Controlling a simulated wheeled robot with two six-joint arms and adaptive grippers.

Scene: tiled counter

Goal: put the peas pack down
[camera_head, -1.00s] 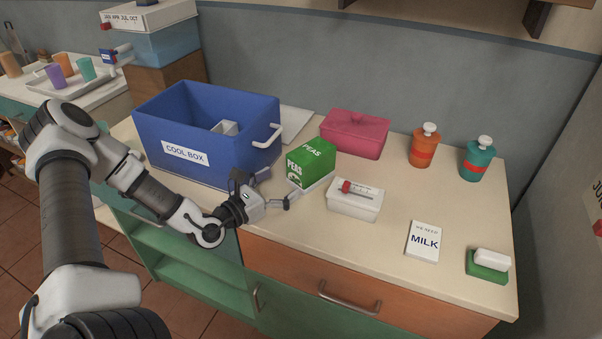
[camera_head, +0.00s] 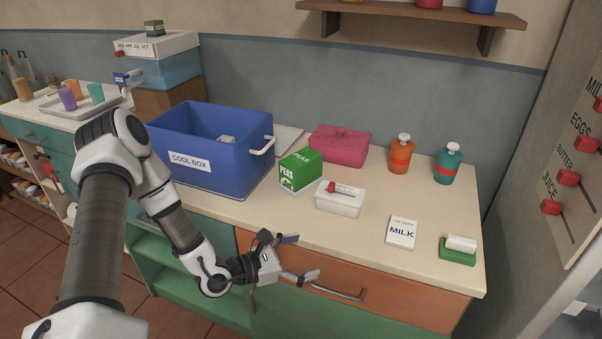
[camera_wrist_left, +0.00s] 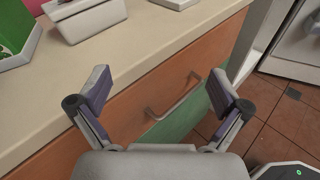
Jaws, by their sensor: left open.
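The green peas pack (camera_head: 300,171) stands upright on the counter, between the blue cool box and a white container. Part of it also shows at the upper left of the left wrist view (camera_wrist_left: 14,28). My left gripper (camera_head: 300,258) is open and empty. It is in front of the counter's front edge, by the orange drawer, apart from the pack. In the left wrist view its two fingers (camera_wrist_left: 158,92) are spread with nothing between them. My right gripper is not in view.
The blue cool box (camera_head: 202,188) stands left of the pack. The drawer handle (camera_head: 338,293) is near my left gripper.

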